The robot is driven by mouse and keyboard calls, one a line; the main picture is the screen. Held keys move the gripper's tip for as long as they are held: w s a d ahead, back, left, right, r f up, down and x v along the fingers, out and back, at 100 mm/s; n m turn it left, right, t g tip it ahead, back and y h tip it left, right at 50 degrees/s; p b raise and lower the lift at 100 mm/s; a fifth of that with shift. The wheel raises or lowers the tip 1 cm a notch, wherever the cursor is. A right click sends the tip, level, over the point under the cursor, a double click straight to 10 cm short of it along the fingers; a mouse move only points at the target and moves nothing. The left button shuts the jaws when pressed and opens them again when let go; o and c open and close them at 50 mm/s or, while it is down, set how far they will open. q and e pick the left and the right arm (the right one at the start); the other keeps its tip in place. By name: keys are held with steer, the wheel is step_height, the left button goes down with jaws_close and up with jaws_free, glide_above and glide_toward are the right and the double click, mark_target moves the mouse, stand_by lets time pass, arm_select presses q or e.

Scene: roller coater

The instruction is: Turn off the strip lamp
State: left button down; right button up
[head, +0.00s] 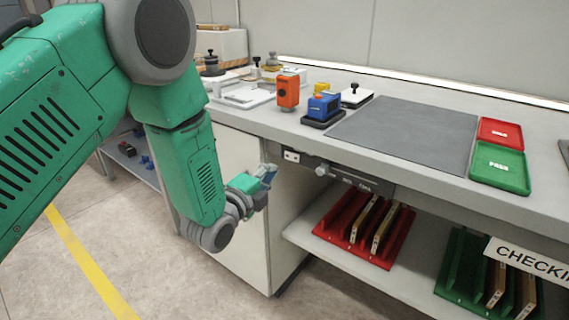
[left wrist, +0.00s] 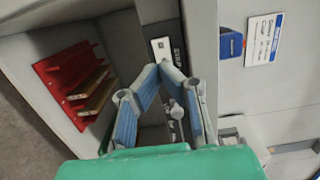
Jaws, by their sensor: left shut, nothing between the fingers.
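The strip lamp (head: 400,79) is a thin bright white line along the back of the bench, and it looks lit. A dark control panel (head: 345,176) with a round grey knob (head: 321,170) runs under the bench's front edge. A small white plate (head: 291,155) sits at its left end; the plate also shows in the left wrist view (left wrist: 161,48). My left gripper (head: 268,174) is shut and empty, in front of the bench, left of the knob and a little below the plate. In the left wrist view its blue-padded fingertips (left wrist: 159,70) meet near the plate, with no clear contact.
On the bench (head: 260,120) stand an orange device (head: 288,92), a blue device (head: 324,105), a dark mat (head: 405,133), a red tray (head: 500,131) and a green tray (head: 499,169). Below, a shelf holds a red rack (head: 340,215) and a green rack (head: 460,270).

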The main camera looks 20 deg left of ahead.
mark_target(287, 156)
arm_select(q)
steer(key=b+x, duration=0.1)
steer(key=x, duration=0.3)
steer(key=shift+w, duration=1.15)
steer(key=shift+d, duration=0.1)
steer(key=shift+d, duration=0.1)
steer(key=shift+w, duration=0.25)
steer(key=shift+r, duration=0.2)
steer(key=shift+w+f, duration=0.1)
